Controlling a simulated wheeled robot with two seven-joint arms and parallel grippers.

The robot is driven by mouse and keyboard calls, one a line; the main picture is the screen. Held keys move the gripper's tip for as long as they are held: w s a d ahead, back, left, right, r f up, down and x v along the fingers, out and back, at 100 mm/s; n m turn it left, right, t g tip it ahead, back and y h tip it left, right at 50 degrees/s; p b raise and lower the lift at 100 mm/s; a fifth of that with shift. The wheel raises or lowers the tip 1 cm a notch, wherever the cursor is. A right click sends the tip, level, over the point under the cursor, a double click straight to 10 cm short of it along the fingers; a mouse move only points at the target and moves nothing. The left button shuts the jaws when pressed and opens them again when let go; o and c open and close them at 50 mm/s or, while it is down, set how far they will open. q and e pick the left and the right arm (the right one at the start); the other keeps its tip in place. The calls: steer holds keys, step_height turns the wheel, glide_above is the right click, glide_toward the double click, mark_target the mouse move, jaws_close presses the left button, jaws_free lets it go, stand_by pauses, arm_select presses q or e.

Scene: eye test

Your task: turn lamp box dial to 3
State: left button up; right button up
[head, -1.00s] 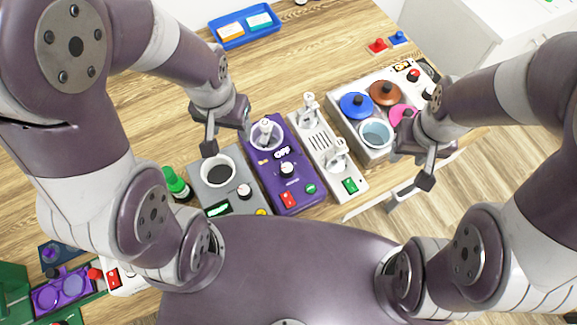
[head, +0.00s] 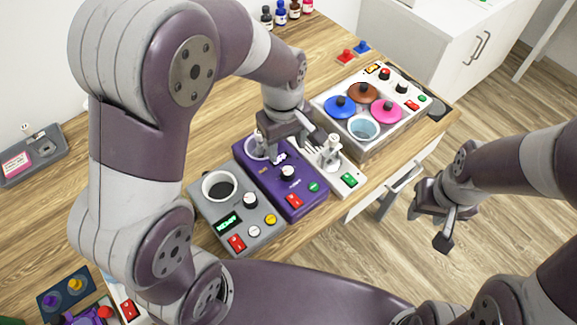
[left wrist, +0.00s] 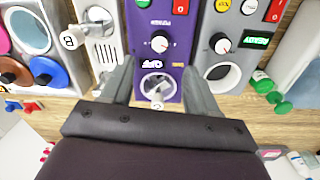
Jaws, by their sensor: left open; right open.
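A purple box (head: 262,180) stands on the table, with a dial (head: 288,173), a red switch (head: 294,200), a green button (head: 314,187) and a ring-shaped socket at its far end. I cannot read its name, so I cannot tell surely whether it is the lamp box. My left gripper (head: 288,138) is open over its far end. In the left wrist view my open fingers (left wrist: 160,78) are apart on either side of the socket and its upright white piece; the dial (left wrist: 160,44) is beyond them, its setting too small to read. My right gripper (head: 438,218) is open and empty, right of the table.
A grey box (head: 211,212) with a dial, round well and green display stands left of the purple box. A white panel (head: 346,174) with upright white pieces is on its right. A tray with coloured lids (head: 340,107) stands further right. Bottles are at the back.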

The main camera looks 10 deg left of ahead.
mark_target(288, 170)
arm_select(q)
step_height(288, 170, down, 9)
steer(key=shift+w+d+f, duration=0.1)
steer(key=shift+f, duration=0.1)
steer(key=shift+c, duration=0.2)
steer(key=c, duration=1)
